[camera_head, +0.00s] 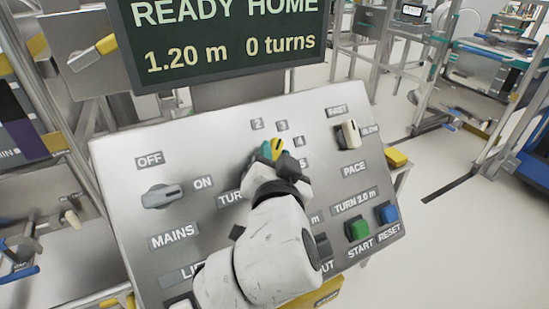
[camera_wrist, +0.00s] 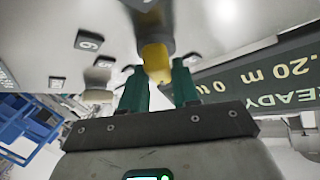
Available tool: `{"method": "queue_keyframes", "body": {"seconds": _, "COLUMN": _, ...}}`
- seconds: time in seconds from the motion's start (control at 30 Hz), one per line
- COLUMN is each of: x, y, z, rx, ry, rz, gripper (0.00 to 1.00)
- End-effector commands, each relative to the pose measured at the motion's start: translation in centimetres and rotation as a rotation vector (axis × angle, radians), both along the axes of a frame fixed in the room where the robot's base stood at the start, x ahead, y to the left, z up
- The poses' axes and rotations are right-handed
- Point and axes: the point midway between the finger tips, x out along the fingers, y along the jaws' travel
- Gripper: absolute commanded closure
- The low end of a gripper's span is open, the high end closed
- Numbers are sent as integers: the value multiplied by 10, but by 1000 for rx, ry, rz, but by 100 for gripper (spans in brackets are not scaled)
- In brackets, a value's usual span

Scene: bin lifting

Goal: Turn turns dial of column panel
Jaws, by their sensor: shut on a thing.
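The column panel (camera_head: 120,180) is a tilted grey plate with labelled controls. The turns dial (camera_head: 277,144) has a yellow grip and stands below the small number labels 2 and 3; my white arm hides much of it and its label. In the wrist view the dial (camera_wrist: 156,62) is a dark round base with a yellow bar between my green fingers. My gripper (camera_head: 270,156) is shut on that yellow grip; its fingers also show in the wrist view (camera_wrist: 160,88). The display (camera_head: 225,40) reads READY HOME, 1.20 m, 0 turns.
The mains switch (camera_head: 162,195) lies left of my arm. The pale pace knob (camera_head: 348,134) stands right of the dial. The green start button (camera_head: 358,229) and blue reset button (camera_head: 387,213) are at the lower right. Metal racks stand beyond; floor at right is open.

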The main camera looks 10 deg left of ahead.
Motion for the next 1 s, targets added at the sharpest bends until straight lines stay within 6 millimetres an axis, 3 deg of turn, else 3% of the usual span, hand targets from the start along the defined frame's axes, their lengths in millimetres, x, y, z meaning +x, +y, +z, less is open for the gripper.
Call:
{"method": "queue_keyframes", "body": {"seconds": 0.2, "x": 0, "y": 0, "z": -1, "rx": -1, "ry": 2, "rz": 0, "gripper": 100}}
{"method": "queue_keyframes", "body": {"seconds": 0.23, "x": 0, "y": 0, "z": -1, "rx": -1, "ry": 2, "rz": 0, "gripper": 67}}
{"method": "queue_keyframes", "body": {"seconds": 0.4, "x": 0, "y": 0, "z": -1, "rx": -1, "ry": 2, "rz": 1, "gripper": 51}}
{"method": "queue_keyframes", "body": {"seconds": 0.77, "x": -6, "y": -1, "z": 0, "rx": -1, "ry": 0, "rz": 1, "gripper": 49}}
{"method": "queue_keyframes", "body": {"seconds": 1.0, "x": -45, "y": -7, "z": 3, "rx": 0, "ry": 0, "rz": 4, "gripper": 49}}
